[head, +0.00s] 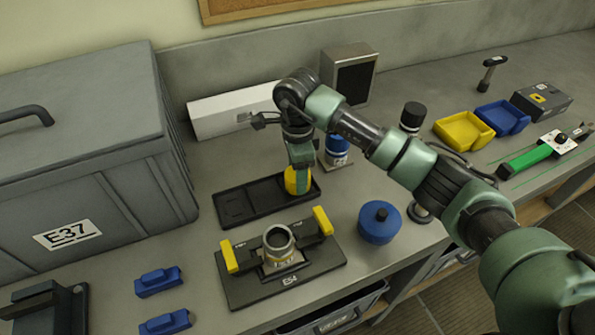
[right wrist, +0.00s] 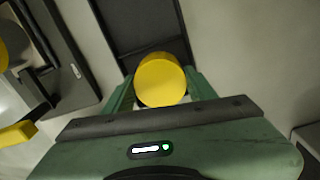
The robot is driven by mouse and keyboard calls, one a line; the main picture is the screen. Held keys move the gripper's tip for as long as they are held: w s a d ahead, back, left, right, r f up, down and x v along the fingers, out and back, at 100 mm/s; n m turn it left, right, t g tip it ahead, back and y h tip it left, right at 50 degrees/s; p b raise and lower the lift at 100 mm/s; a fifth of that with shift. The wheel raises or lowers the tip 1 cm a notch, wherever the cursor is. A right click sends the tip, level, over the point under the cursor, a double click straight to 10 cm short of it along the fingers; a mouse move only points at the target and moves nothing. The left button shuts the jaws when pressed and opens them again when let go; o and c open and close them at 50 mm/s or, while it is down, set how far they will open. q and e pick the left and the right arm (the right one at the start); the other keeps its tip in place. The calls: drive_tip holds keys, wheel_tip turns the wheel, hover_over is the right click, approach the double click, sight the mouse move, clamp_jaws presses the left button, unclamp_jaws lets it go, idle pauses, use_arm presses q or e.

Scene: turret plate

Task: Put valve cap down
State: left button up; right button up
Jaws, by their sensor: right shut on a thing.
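The valve cap (right wrist: 161,80) is a yellow cylinder held between the two green fingers of my right gripper (right wrist: 160,92). In the head view the yellow cap (head: 297,181) is at the right end of a black shallow tray (head: 238,217), with my right gripper (head: 299,165) pointing down over it. I cannot tell whether the cap touches the tray. In the right wrist view the dark tray (right wrist: 140,18) extends beyond the cap. My left gripper is not in view.
A fixture with yellow clamps (head: 231,258) holds a metal ring part (head: 279,243) in front of the tray. A blue round knob-topped piece (head: 380,222) stands to the right. A blue-labelled bottle (head: 337,150) is just behind my gripper. A large grey bin (head: 90,150) is left.

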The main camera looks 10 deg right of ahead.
drive_tip(key=o, duration=1.3)
drive_tip(key=shift+c, duration=0.2)
drive_tip(key=shift+r, duration=0.15)
wheel_tip(320, 180, up, 12)
drive_tip(key=b, duration=0.3)
